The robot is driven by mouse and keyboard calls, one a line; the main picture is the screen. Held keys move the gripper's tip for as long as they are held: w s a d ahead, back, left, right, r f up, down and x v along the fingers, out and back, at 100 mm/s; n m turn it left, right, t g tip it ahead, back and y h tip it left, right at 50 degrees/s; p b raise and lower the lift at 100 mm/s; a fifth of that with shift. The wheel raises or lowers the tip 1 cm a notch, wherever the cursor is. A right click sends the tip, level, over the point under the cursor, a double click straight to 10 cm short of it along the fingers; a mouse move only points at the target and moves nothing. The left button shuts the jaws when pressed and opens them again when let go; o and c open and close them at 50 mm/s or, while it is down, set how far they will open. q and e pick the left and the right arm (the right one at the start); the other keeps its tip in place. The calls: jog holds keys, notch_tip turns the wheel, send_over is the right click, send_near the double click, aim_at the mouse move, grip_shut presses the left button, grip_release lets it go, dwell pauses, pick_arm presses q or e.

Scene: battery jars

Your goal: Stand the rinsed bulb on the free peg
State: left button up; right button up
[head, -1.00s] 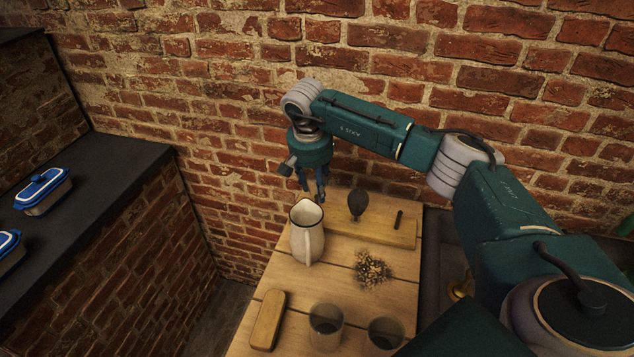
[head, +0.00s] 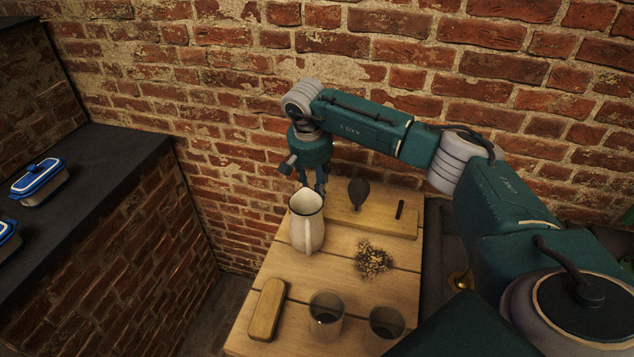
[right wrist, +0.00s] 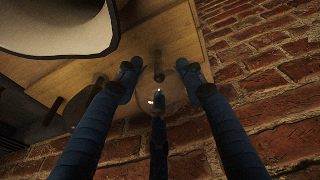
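The peg board (head: 375,222) lies along the back of the table. A dark bulb (head: 358,193) stands on it, and a bare dark peg (head: 399,209) rises near its right end. My right gripper (head: 318,188) points down behind the white jug (head: 308,228), its tips partly hidden. In the right wrist view its fingers (right wrist: 160,90) surround a clear, rounded glass bulb (right wrist: 178,105), faint with small highlights. A dark peg (right wrist: 156,60) shows beyond it, over the wood. My left gripper is not in view.
The jug stands close in front of my right gripper, with the brick wall behind. Dried sprigs (head: 374,260), two glass jars (head: 326,312) (head: 387,322) and a wooden block (head: 267,309) occupy the front. A dark counter (head: 95,180) is at left.

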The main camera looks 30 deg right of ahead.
jog(key=o, duration=0.5)
jog(key=shift+o, duration=0.2)
jog(key=v, duration=1.2)
